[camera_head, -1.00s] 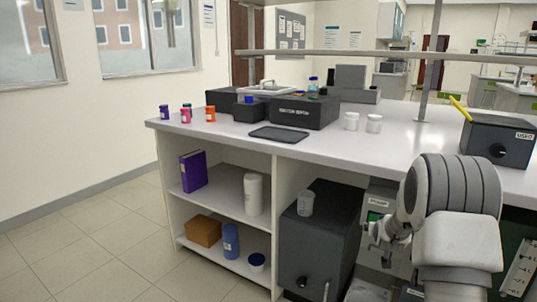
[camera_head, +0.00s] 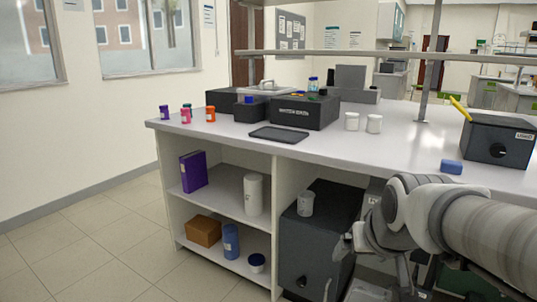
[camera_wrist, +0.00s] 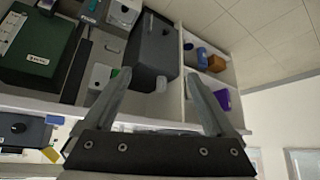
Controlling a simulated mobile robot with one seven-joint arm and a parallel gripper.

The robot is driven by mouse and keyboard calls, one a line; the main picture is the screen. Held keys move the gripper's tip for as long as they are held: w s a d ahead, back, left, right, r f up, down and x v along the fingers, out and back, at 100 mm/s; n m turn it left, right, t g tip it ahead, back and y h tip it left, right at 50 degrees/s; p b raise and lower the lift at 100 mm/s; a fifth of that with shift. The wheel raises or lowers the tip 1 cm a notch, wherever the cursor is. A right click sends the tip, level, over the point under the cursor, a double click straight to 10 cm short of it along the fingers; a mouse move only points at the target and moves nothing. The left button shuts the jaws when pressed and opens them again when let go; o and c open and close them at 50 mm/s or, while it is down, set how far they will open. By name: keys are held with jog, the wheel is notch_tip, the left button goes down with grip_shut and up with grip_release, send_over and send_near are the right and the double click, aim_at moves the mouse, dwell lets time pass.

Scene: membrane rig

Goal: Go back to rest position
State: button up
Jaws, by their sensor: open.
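My gripper (camera_wrist: 160,88) is open in the wrist view, with its two grey fingers spread wide and nothing between them. In the head view my arm reaches in from the lower right, below the bench top. There my gripper (camera_head: 352,240) is in front of the bench, just right of a dark grey cabinet (camera_head: 318,245); its fingers are small and hard to make out.
The white bench top (camera_head: 400,150) carries a blue block (camera_head: 451,166), a dark box (camera_head: 497,142), white jars (camera_head: 352,121) and a black tablet (camera_head: 279,134). Open floor (camera_head: 100,240) lies to the left.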

jog(key=s+a+g+p, duration=0.1)
jog(key=s+a+g, duration=0.15)
jog(key=s, duration=1.05)
notch_tip(320, 180, up, 27)
jog(key=p, duration=2.7)
jog(key=shift+w+n+t, duration=0.2)
jog(key=shift+n+t, duration=0.2)
jog(key=shift+t, duration=0.05)
jog(key=shift+d+f, duration=0.1)
